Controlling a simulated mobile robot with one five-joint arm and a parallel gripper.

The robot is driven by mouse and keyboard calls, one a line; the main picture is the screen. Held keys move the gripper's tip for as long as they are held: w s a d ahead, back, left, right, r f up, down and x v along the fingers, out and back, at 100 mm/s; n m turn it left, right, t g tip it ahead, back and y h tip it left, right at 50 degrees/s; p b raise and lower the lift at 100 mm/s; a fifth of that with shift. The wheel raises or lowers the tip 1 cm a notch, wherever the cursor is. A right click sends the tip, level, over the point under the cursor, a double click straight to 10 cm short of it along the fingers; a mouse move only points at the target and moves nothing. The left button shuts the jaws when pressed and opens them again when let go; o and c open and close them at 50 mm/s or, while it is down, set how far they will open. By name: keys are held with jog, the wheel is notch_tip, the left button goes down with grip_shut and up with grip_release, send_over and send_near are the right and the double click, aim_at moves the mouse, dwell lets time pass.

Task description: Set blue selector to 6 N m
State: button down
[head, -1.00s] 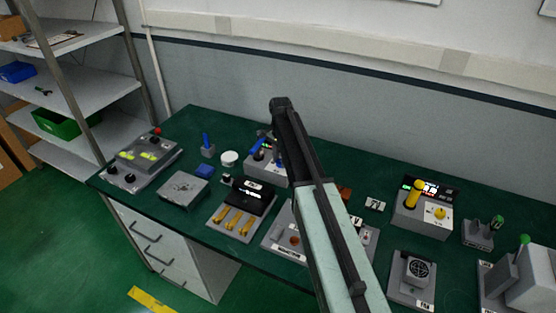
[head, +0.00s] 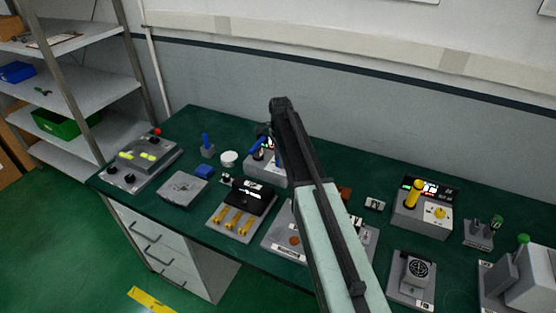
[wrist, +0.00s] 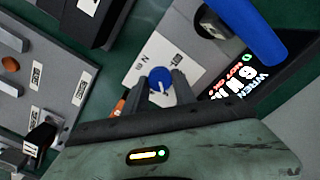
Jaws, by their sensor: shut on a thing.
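The blue selector (wrist: 160,80) is a small round blue knob with a white pointer line, on a light grey panel with printed marks, one of them an N. My gripper (wrist: 160,84) has its two dark fingers shut on the knob from either side. A lit display (wrist: 236,84) beside it shows WREN, large white characters and a red line; I cannot read it fully. A thick blue lever (wrist: 252,30) rises from the same unit. In the head view, the unit's grey box (head: 262,171) and blue lever (head: 257,146) show left of my arm, which hides the knob.
A black box with brass parts (head: 240,208) stands in front on the green bench. A white round piece (head: 229,158) and a blue-handled block (head: 207,146) are to the left.

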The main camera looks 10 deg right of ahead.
jog(key=shift+w+a, duration=0.1)
jog(key=shift+a, duration=0.1)
jog(key=c, duration=1)
grip_release()
jog(key=shift+d, duration=0.1)
jog(key=shift+r, duration=0.1)
notch_tip(320, 180, up, 8)
jog(key=p, duration=0.8)
jog(key=shift+f, duration=0.2)
